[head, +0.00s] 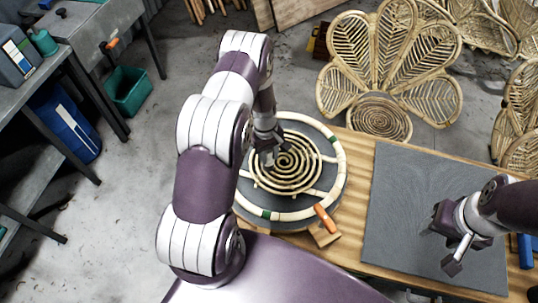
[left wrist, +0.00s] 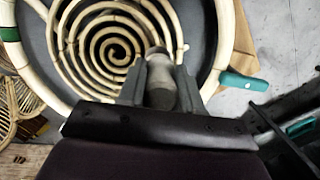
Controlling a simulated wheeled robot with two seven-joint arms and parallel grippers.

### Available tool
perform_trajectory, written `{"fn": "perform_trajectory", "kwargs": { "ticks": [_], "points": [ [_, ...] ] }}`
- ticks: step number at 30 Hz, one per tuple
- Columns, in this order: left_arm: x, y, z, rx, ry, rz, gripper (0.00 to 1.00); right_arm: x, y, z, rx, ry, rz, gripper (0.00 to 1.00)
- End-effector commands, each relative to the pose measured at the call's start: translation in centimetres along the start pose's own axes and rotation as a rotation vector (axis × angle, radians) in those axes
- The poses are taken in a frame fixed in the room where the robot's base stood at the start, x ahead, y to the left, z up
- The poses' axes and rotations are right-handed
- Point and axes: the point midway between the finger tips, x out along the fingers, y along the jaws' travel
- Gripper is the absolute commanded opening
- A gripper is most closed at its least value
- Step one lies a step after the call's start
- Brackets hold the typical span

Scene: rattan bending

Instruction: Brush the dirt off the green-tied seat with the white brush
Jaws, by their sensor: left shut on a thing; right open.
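The seat, a pale rattan spiral (head: 301,178) inside a ring with green ties (head: 265,214), lies on a round grey disc. In the left wrist view the spiral (left wrist: 98,38) fills the upper left. My left gripper (head: 266,150) is over the far-left part of the spiral. Its fingers are shut on a pale, rounded piece (left wrist: 162,82), apparently the white brush's handle. The bristles are hidden, and I cannot tell whether they touch the seat. No dirt can be made out. My right gripper (head: 455,245) is open and empty over the grey mat.
An orange-handled tool (head: 325,218) sits at the ring's front right edge. A teal handle (left wrist: 240,87) lies beside the ring. The grey mat (head: 415,185) is clear apart from my right arm above it. Rattan chairs (head: 388,65) stand behind; a workbench (head: 60,40) is left.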

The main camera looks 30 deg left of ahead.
Motion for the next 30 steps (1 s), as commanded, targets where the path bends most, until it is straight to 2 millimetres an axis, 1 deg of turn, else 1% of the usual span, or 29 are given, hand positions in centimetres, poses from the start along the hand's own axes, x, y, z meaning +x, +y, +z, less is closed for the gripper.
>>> {"fn": "perform_trajectory", "kwargs": {
  "ticks": [1,7,23,25,26,27,30],
  "points": [
    [-0.8,0.0,0.1,0.0,0.001,0.001,0.0,-0.7,0.0,-0.1,0.0,0.0,0.0,0.53],
    [-2.2,0.0,0.2,0.002,0.001,0.0,0.0,-1.6,0.0,-0.2,0.0,0.0,0.0,0.53],
    [-2.2,0.0,0.2,0.003,0.001,0.0,0.0,-1.6,0.0,-0.2,0.0,0.0,0.0,0.53],
    [-1.9,0.2,0.2,0.005,0.002,0.001,0.0,-0.9,0.0,-0.1,0.0,0.0,0.0,0.53],
    [-1.6,0.4,0.3,0.008,0.003,0.002,0.0,-0.1,0.0,0.0,0.0,0.001,0.0,0.53],
    [-1.1,0.7,0.5,0.012,0.003,0.001,0.0,1.1,0.0,0.1,0.0,0.0,0.0,0.53],
    [-1.0,1.5,1.3,0.022,0.002,-0.001,0.0,3.2,0.0,0.4,0.0,-0.001,0.0,0.53]
  ]
}}
